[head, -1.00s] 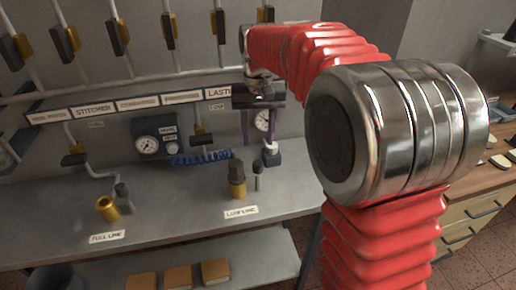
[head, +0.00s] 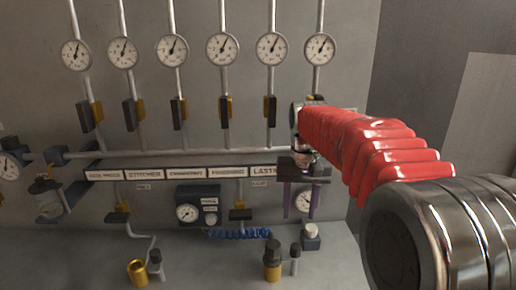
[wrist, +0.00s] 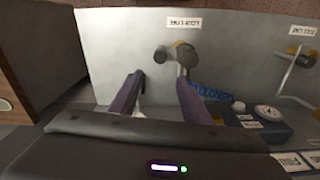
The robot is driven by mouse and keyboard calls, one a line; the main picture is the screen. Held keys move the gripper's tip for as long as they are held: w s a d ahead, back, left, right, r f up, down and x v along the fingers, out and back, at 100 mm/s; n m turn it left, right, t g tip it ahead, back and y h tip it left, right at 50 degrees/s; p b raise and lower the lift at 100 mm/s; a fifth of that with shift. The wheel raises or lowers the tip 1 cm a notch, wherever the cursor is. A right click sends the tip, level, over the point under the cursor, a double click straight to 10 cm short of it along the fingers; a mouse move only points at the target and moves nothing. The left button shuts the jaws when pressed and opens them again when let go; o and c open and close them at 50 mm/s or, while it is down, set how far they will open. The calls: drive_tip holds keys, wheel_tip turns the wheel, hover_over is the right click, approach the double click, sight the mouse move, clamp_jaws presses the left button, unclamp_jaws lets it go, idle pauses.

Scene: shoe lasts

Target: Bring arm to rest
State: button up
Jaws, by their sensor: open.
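My gripper (head: 302,212) hangs from my red-sleeved arm in front of the panel, at the right end of the label strip. Its two purple fingers point down and stand apart, with a round gauge visible behind them. In the wrist view my gripper (wrist: 160,77) is also open, with only pale bench surface and something small and white between the fingers. It holds nothing. A dark-topped brass fitting (head: 272,262) stands on the bench below and left of the gripper.
The bench (head: 205,262) runs below the panel. A brass cup (head: 138,272), a gauge box (head: 198,207), a blue coiled hose (head: 238,233) and a small dark block (head: 311,238) are near. Several gauges (head: 222,48) on pipes line the wall above.

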drive_tip(key=s+f+n+t, duration=0.1)
drive_tip(key=s+f+t, duration=0.2)
drive_tip(key=s, duration=2.3)
drive_tip(key=shift+d+n+t, duration=0.25)
drive_tip(key=shift+n+t, duration=0.05)
drive_tip(key=shift+t, duration=0.8)
drive_tip(key=shift+c, duration=0.6)
